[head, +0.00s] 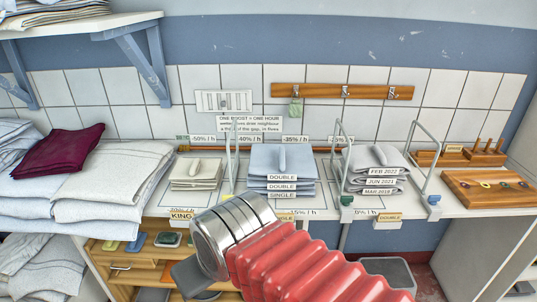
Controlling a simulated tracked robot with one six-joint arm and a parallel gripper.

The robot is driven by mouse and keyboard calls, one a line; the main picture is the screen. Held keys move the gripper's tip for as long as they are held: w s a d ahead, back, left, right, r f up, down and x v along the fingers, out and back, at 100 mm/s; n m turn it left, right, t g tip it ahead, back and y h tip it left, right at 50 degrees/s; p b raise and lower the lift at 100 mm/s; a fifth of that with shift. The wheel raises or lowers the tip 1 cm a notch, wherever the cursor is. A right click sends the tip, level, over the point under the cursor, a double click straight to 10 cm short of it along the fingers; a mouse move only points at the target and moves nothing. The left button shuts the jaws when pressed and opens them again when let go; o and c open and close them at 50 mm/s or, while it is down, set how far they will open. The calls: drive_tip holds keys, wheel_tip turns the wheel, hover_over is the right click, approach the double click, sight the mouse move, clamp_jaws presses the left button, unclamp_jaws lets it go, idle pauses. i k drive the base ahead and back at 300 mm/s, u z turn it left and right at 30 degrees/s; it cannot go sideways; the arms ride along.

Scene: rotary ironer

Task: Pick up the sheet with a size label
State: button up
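A blue stack of folded sheets (282,168) lies on the counter in the middle, with size labels reading DOUBLE, DOUBLE and SINGLE on its front edges. To its right, a grey stack (378,166) bears date labels: FEB 2022, JUN 2021 and MAR 2019. To the left, a smaller beige stack (196,174) shows no readable labels on its folds. My arm reaches in from below, in front of the counter. At its end, a dark part of my gripper (188,277) shows; its fingertips cannot be made out.
Wire dividers (342,160) stand between the stacks. Folded white linen with a dark red cloth (72,163) is piled at left. A wooden board with rings (487,190) lies at right. Tags including KING (181,216) hang on the counter's front edge. Open shelves are below.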

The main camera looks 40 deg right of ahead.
sight(296, 161)
drive_tip(key=z, duration=0.3)
drive_tip(key=i, duration=0.95)
drive_tip(key=z, duration=0.6)
